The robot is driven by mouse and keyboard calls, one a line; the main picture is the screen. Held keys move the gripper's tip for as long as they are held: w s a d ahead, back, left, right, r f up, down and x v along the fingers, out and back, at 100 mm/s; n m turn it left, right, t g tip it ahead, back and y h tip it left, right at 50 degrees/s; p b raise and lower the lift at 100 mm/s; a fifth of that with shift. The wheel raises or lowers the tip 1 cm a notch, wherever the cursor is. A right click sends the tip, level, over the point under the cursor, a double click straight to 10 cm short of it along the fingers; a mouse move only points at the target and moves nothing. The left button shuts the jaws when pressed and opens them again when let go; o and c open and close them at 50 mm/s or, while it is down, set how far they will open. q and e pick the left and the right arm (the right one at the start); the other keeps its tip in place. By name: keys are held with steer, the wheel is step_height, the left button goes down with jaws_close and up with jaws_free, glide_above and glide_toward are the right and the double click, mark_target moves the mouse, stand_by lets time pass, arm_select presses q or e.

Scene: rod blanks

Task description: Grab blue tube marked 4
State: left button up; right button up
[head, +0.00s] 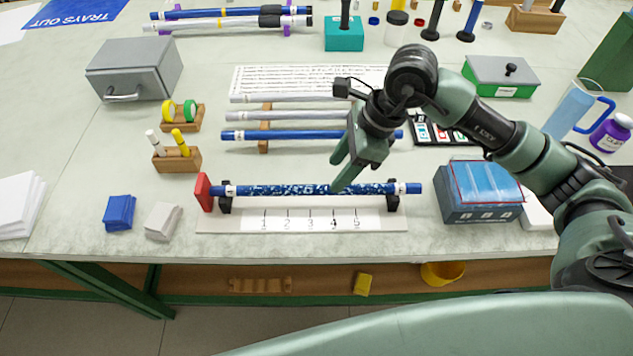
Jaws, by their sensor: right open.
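A blue tube (290,190) with a speckled middle and plain blue ends lies level across two black supports on a white board (215,225). The board carries marks 1 to 5, and mark 4 (333,223) shows below the tube. A red block (203,190) stands at the tube's left end. My right gripper (337,173) is open and empty at the tube, roughly in line with mark 4. Its nearer fingertip overlaps the tube in the picture; I cannot tell whether it touches. My left gripper is not in view.
A blue box (478,190) stands right of the board. Blue (119,212) and grey (162,221) blocks lie to the left, near the table's front edge.

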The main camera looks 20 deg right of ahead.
mark_target(321, 187)
steer(key=shift+x, duration=0.95)
steer(key=x, duration=0.1)
steer(key=p+x, duration=0.1)
steer(key=x, duration=0.1)
steer(key=p+x, duration=0.1)
steer(key=x, duration=0.1)
steer(key=shift+w+a+r, duration=0.1)
steer(key=shift+w+a, duration=0.15)
jaws_close()
